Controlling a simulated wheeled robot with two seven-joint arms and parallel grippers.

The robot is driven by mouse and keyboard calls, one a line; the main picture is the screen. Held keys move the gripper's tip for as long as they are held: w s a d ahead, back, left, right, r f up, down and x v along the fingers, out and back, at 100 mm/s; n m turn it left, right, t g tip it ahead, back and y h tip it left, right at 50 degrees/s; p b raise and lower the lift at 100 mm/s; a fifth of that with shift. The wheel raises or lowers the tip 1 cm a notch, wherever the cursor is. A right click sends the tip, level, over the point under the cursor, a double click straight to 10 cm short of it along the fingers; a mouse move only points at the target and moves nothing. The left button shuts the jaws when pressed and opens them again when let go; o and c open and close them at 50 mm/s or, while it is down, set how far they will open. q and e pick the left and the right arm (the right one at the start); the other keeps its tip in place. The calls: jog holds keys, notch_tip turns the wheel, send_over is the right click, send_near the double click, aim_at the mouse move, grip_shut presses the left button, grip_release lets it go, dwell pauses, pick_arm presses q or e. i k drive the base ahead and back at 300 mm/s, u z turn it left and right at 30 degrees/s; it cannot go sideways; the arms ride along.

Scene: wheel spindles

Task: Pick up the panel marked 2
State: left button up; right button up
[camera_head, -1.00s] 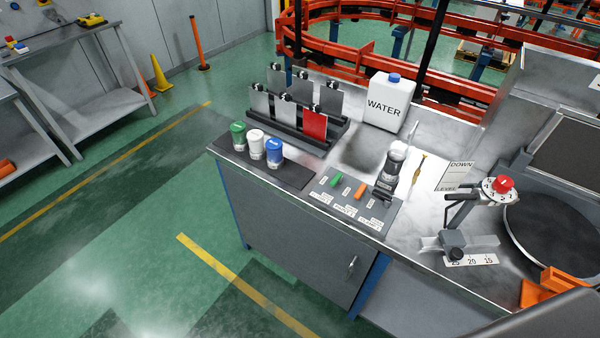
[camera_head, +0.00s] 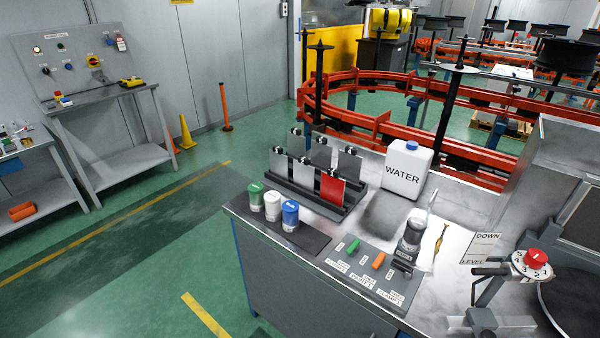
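Several thin panels stand upright in a dark rack (camera_head: 312,199) on the metal workbench. The front row has a light grey panel (camera_head: 279,163), another grey panel (camera_head: 303,176) and a red panel (camera_head: 332,189). Behind them stand more grey panels, among them a dark grey panel (camera_head: 321,154) and a right-hand grey panel (camera_head: 349,164), partly hidden by the front row. Each seems to have a small dark clip at its top. I cannot make out a number 2 on any panel. Neither of my grippers is in view.
Green, white and blue-lidded jars (camera_head: 290,216) stand in front of the rack. A white WATER jug (camera_head: 407,168) is right of it. A labelled grey board (camera_head: 370,273) and a red-knobbed device (camera_head: 535,260) are nearer. Open green floor (camera_head: 120,265) lies left of the workbench (camera_head: 290,285).

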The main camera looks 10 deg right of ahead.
aim_at(304, 174)
jog(key=z, duration=2.45)
jog(key=k, duration=0.8)
jog(key=u, duration=0.8)
jog(key=i, duration=0.5)
